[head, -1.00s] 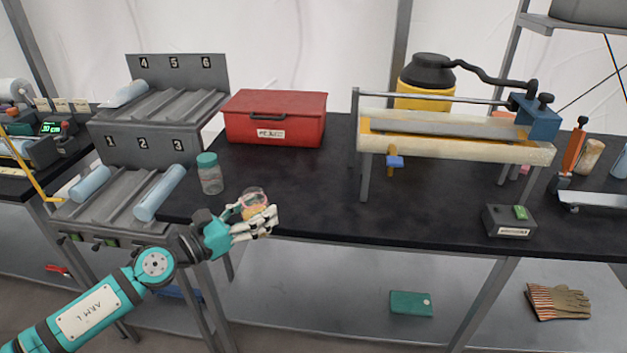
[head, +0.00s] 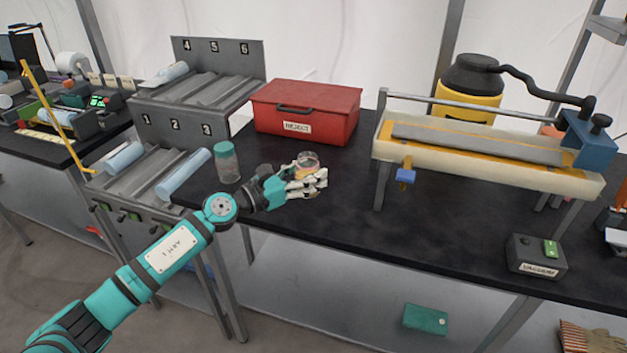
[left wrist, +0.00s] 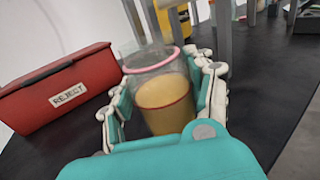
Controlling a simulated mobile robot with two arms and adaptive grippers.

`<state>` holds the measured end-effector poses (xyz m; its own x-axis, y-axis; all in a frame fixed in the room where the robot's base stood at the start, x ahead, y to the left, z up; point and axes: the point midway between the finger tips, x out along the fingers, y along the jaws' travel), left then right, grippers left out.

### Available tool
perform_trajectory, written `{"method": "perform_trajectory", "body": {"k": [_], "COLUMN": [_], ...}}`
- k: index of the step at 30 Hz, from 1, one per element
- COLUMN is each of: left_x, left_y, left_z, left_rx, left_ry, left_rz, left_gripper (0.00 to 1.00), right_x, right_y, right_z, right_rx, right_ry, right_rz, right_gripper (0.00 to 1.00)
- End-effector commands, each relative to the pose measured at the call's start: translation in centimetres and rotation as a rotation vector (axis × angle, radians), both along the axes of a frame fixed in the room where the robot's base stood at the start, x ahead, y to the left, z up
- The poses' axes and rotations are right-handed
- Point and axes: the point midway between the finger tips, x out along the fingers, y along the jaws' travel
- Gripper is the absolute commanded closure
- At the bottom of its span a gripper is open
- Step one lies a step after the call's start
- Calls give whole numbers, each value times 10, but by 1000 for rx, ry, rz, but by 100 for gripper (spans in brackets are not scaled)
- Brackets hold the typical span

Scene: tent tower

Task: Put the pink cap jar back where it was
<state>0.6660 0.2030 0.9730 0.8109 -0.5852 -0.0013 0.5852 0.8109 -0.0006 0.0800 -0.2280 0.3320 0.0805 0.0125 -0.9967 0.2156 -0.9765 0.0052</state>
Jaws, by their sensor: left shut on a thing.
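My left gripper (head: 308,184) is shut around a clear jar (head: 307,160) over the black table's left part. In the left wrist view the jar (left wrist: 163,88) has a pink ring at its top end and tan-yellow contents at its lower end. The fingers of the gripper (left wrist: 165,95) lie on both sides of it. The jar looks about upright in the head view. I cannot tell whether its base touches the table. My right gripper is not in view.
A teal-capped jar (head: 227,163) stands left of my gripper. A red REJECT box (head: 305,112) is behind. A numbered rack (head: 160,125) with pale blue cylinders stands left. A long trough stand (head: 480,150) stands right. The table (head: 400,225) is bare at front centre.

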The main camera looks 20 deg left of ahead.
Motion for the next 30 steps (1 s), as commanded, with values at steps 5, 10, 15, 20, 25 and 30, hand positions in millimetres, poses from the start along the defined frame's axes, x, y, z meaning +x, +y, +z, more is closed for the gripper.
{"method": "perform_trajectory", "body": {"k": [5,10,15,20,25,30], "left_x": [24,27,27,27,27,27], "left_y": [-4,-5,-4,-4,-4,-4], "left_z": [-2,-19,-37,-37,-39,-41], "left_rx": [-2,-3,-2,0,0,1], "left_ry": [-1,3,0,-1,-1,-1], "left_rz": [0,0,1,0,0,0], "left_gripper": [82,82,82,82,82,34], "right_x": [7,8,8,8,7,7], "right_y": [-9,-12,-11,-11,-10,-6], "right_z": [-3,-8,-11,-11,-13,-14], "right_rx": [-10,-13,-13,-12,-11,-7], "right_ry": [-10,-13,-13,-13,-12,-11], "right_rz": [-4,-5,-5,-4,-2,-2], "right_gripper": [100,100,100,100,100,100]}}
